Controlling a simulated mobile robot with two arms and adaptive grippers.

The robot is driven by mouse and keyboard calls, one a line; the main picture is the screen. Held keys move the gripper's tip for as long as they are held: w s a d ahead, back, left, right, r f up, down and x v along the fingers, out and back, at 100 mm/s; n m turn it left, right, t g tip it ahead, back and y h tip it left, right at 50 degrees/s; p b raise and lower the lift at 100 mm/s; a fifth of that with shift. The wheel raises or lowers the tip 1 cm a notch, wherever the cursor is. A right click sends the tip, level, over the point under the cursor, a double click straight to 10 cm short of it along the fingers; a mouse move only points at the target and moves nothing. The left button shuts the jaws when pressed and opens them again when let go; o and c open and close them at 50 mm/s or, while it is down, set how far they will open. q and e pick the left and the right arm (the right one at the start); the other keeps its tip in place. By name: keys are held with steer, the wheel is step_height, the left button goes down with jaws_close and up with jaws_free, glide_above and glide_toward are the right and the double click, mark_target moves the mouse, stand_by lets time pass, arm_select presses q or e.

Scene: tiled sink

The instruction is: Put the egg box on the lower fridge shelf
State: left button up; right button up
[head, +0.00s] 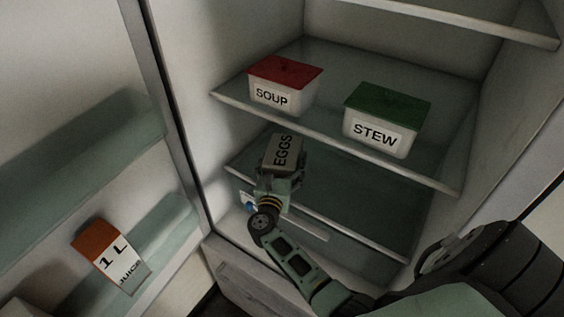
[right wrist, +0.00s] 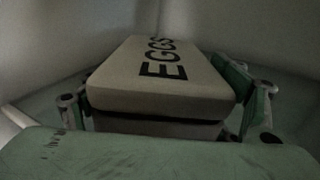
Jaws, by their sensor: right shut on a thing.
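The egg box (head: 281,152), a grey box marked EGGS, is inside the fridge at the lower shelf's left end. My right gripper (head: 280,177) is shut on it, with a finger on each side. In the right wrist view the box (right wrist: 163,78) lies flat between the fingers of the gripper (right wrist: 165,110). The lower shelf (head: 365,215) is a glass pane with a pale front edge, below the shelf with the tubs. I cannot tell whether the box touches the shelf. My left gripper is not in view.
A red-lidded SOUP tub (head: 284,88) and a green-lidded STEW tub (head: 386,121) stand on the shelf above (head: 325,125). A juice carton (head: 108,258) leans in the door rack at left. The lower shelf is clear to the right of the egg box.

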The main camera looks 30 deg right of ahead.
steer(key=o, duration=1.2)
steer(key=shift+f, duration=0.1)
steer(key=o, duration=0.4)
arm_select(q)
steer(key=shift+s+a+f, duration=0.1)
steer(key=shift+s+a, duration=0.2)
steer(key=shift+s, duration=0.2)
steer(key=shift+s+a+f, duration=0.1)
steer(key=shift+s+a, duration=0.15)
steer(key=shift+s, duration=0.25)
arm_select(e)
steer(key=shift+r, duration=0.2)
steer(key=shift+s+a+f, duration=0.1)
steer(key=shift+s+a, duration=0.2)
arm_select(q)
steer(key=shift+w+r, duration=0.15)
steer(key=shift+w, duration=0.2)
arm_select(e)
steer(key=v, duration=1.1)
steer(key=shift+s, duration=0.1)
